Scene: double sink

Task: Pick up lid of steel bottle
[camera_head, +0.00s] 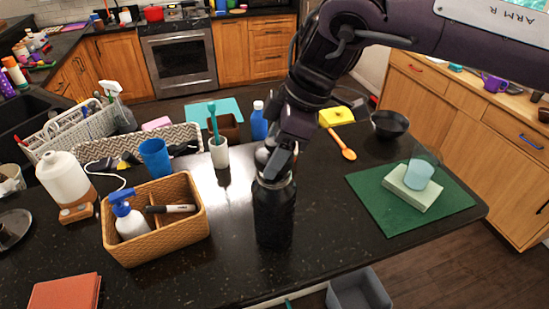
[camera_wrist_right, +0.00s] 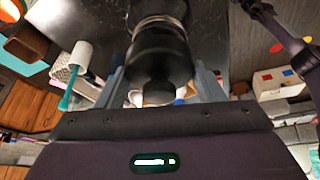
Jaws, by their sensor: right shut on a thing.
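The steel bottle (camera_head: 274,212) is dark and stands upright on the black counter near its front edge. Its bare steel neck also shows in the right wrist view (camera_wrist_right: 159,20). The black lid (camera_wrist_right: 158,55) is at the bottle's mouth, between the fingers of my right gripper (camera_wrist_right: 160,88). My right gripper (camera_head: 276,160) comes down from above and is shut on the lid. In the head view the gripper largely hides the lid. I cannot tell whether the lid still touches the neck. My left gripper is not in view.
A wicker basket (camera_head: 160,247) with a spray bottle stands left of the bottle. A white cup (camera_head: 219,153) and a blue bottle (camera_head: 259,122) stand behind. A green mat (camera_head: 440,212) lies right, with bare counter between. A grey bin (camera_head: 358,290) is below the front edge.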

